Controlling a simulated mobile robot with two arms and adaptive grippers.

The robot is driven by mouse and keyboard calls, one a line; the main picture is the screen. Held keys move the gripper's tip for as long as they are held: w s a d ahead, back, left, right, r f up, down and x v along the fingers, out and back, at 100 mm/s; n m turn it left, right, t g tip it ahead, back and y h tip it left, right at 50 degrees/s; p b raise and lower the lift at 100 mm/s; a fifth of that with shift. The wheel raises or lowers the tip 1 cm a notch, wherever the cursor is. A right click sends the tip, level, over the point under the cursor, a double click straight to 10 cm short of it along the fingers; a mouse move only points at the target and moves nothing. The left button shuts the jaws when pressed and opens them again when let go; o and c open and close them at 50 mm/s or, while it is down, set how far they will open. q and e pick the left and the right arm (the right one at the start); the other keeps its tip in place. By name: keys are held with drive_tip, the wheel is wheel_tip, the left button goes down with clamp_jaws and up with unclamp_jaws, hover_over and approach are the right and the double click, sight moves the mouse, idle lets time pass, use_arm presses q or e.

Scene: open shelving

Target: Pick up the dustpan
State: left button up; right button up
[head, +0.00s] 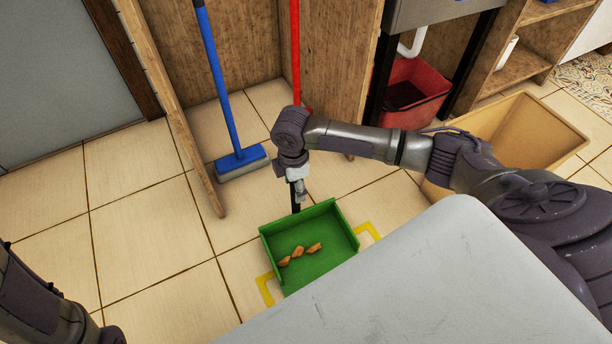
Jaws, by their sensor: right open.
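A green dustpan (338,262) lies on the tiled floor, over yellow corner marks, in the lower middle of the head view. Several brown pieces (300,253) lie in it. A dark upright shape, likely its handle (294,198), rises at its back left edge. My right gripper (298,187) is open and points down at this dark shape. From this angle I cannot tell whether the fingers are around it or only above it. My left arm shows at the lower left edge; its gripper is out of view.
A blue broom (243,158) leans in a wooden stall (235,50), with a red pole (295,55) to its right. A red bin (413,92) and a tan bin (540,130) stand at the right. The floor left of the dustpan is clear.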

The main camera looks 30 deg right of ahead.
drive_tip(key=shift+c, duration=0.3)
clamp_jaws()
drive_tip(key=shift+r, duration=0.1)
